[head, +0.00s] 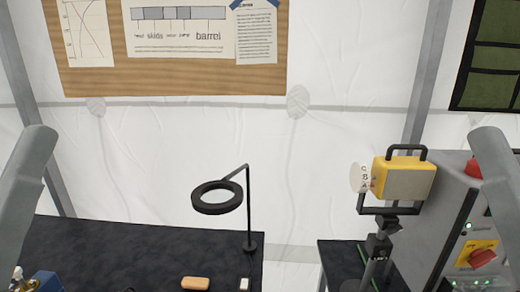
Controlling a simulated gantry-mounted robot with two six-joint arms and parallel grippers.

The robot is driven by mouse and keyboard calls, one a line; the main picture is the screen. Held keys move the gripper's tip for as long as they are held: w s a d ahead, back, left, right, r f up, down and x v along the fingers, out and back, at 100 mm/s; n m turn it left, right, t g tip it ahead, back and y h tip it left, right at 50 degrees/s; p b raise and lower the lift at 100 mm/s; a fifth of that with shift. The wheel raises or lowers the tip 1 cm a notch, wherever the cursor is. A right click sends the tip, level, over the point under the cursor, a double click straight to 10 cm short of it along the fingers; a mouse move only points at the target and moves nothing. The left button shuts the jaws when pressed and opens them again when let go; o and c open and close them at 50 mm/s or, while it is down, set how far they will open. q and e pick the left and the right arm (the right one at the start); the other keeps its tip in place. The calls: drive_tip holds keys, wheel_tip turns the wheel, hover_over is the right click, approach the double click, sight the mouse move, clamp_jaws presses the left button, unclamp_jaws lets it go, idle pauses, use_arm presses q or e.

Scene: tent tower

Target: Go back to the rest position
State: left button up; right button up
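My two grey arms show only in part, my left arm at the left edge and my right arm at the right edge of the head view. Both are raised, and each ends in a rounded grey link at its top. Neither gripper shows in this view, so I cannot see whether they hold anything.
A dark table (130,250) at the lower left bears a black ring lamp (217,207), an orange-tan block (195,283) and a small white item (244,284). A yellow work light (404,163) on a stand and a grey control cabinet (440,215) stand at the right.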

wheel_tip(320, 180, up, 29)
drive_tip(key=p, duration=2.6)
